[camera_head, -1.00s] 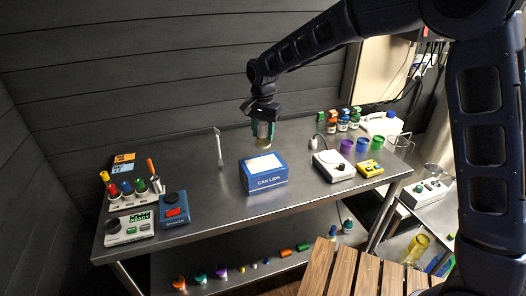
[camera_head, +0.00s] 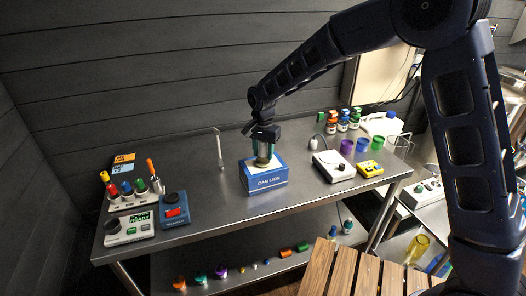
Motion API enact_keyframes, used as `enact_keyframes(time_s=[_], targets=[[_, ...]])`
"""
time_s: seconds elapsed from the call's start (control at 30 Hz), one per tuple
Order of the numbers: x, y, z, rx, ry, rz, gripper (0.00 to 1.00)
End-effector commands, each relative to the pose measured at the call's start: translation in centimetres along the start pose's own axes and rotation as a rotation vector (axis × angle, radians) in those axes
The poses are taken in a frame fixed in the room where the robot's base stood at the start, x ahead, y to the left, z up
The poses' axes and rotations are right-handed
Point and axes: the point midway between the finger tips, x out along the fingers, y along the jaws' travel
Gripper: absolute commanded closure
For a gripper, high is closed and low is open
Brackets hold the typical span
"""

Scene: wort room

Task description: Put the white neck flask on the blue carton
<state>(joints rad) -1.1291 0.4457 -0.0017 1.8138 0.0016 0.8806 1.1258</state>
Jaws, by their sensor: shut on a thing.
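The blue carton (camera_head: 265,181), marked "CAN LIDS", stands on the steel table, with a pale top face. My gripper (camera_head: 263,153) points down right over the carton's top. It is shut on a small pale flask (camera_head: 262,160), mostly hidden between the fingers. The flask looks upright, and its lower end is at the carton's top face. I cannot tell whether it touches it. The flask's neck colour is hidden.
A thin upright rod (camera_head: 219,148) stands to the left. A blue device (camera_head: 173,209) and a marker rack (camera_head: 132,196) sit farther left.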

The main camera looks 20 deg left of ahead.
Motion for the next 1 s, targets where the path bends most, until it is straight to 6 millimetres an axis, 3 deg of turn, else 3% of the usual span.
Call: enact_keyframes(time_s=[0.1,0.13,0.23,0.63,1.0], targets=[[0.2,0.0,0.0,0.0,0.0,0.0,0.85],[0.2,0.0,0.0,0.0,0.0,0.0,0.52],[0.2,0.0,0.0,0.0,0.0,0.0,0.35],[-0.6,0.0,0.0,0.0,0.0,0.0,0.35],[-7.2,-0.1,0.0,0.001,0.001,-0.004,0.35]])
